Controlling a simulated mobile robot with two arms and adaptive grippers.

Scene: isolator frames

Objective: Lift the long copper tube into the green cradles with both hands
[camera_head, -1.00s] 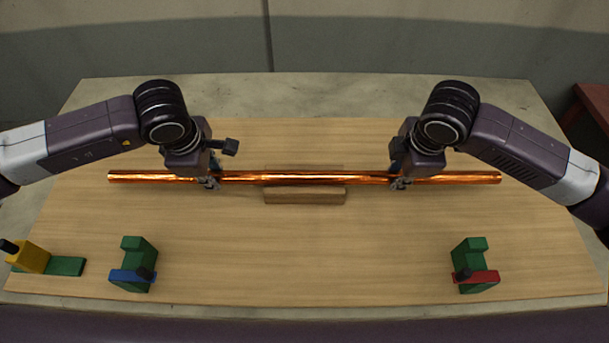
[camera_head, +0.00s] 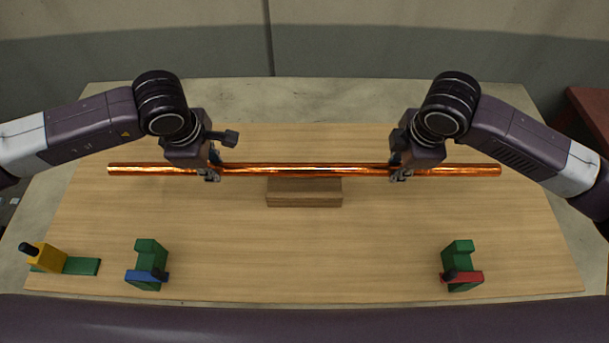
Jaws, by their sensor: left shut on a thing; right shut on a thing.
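The long copper tube (camera_head: 305,170) runs level from left to right across the back half of the board. My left gripper (camera_head: 210,174) is shut on it left of its middle. My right gripper (camera_head: 400,174) is shut on it right of its middle. The tube appears raised above the wooden block (camera_head: 304,198). Two green cradles stand near the front edge: the left cradle (camera_head: 150,257) with a blue part, the right cradle (camera_head: 459,257) with a red part. Both cradles are empty.
A yellow block with a black knob (camera_head: 48,258) sits on a green base (camera_head: 82,266) at the front left. The wooden board (camera_head: 305,245) is clear between the cradles. A reddish-brown piece of furniture (camera_head: 590,115) stands at the far right.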

